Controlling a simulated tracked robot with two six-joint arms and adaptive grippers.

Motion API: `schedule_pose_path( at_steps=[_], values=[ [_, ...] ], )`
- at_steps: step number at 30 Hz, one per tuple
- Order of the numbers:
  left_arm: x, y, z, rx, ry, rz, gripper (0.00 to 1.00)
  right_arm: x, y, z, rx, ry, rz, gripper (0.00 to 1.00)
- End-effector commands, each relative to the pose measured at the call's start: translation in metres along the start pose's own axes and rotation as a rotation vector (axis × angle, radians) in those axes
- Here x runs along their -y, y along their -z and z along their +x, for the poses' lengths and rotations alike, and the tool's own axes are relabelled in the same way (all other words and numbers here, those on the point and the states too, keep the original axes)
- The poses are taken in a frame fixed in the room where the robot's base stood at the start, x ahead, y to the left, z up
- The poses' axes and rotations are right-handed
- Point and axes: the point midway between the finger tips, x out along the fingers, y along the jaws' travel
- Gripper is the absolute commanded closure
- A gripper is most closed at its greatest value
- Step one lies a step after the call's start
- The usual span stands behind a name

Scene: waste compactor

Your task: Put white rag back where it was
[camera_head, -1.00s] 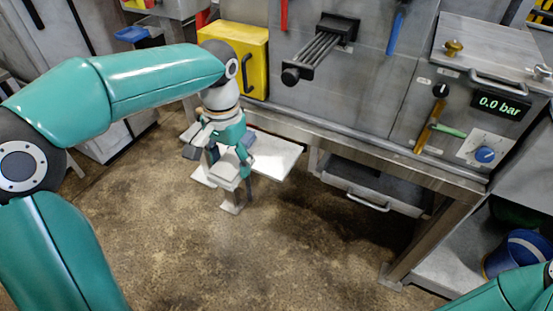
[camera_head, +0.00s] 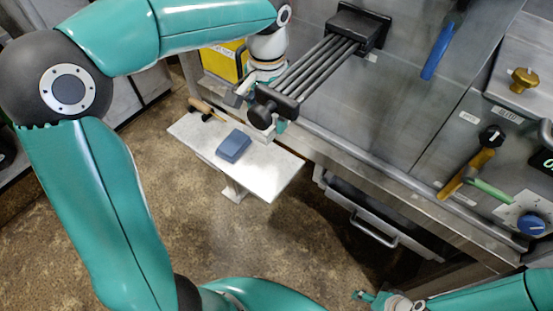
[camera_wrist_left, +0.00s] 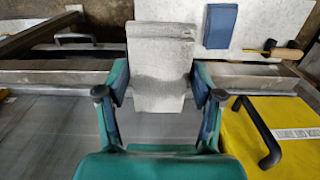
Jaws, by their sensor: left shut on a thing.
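The white rag (camera_wrist_left: 160,65) is a pale, flat, block-like piece between the fingers of my left gripper (camera_wrist_left: 160,100) in the left wrist view. My left gripper is shut on it. In the head view my left gripper (camera_head: 262,105) is beside the front end of the dark rod rack (camera_head: 318,62), which partly hides it. A little of the rag (camera_head: 259,118) shows there. Whether the rag touches the rack cannot be told. My right gripper (camera_head: 372,297) is low at the bottom right of the head view, too small to judge.
A white shelf (camera_head: 275,178) below carries a blue block (camera_head: 233,146) and a wooden-handled tool (camera_head: 204,109). A yellow box (camera_wrist_left: 270,135) with a black handle is close to my left gripper. A steel bench (camera_head: 395,185) with a drawer is at right. Floor is open at lower left.

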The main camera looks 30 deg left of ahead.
Motion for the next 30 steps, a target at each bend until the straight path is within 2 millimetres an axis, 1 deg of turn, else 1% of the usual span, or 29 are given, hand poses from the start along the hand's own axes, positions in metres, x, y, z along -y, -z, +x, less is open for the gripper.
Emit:
schedule_pose_path(
  at_steps=[2,5,15,18,21,26,30],
  values=[
    [0.002,-0.001,0.008,0.002,0.000,-0.005,0.71,-0.001,-0.001,0.002,0.001,0.000,0.000,0.42],
    [0.003,-0.002,0.025,0.005,0.000,-0.008,0.71,-0.002,-0.001,0.004,0.001,0.000,0.000,0.42],
    [0.004,-0.001,0.115,0.007,-0.001,-0.012,0.71,-0.005,0.000,0.015,0.001,0.000,0.000,0.42],
    [0.004,0.000,0.136,0.005,0.000,-0.012,0.71,-0.006,0.000,0.016,0.001,0.000,0.000,0.42],
    [0.004,0.001,0.149,0.004,-0.001,-0.012,0.71,-0.006,0.000,0.017,0.001,0.000,0.000,0.42],
    [0.004,0.001,0.159,0.002,0.000,-0.013,0.71,-0.006,0.000,0.018,0.001,0.000,0.000,0.42],
    [0.003,0.001,0.176,0.005,-0.001,-0.012,0.71,-0.007,0.000,0.020,0.001,0.000,0.000,0.42]
  ],
)
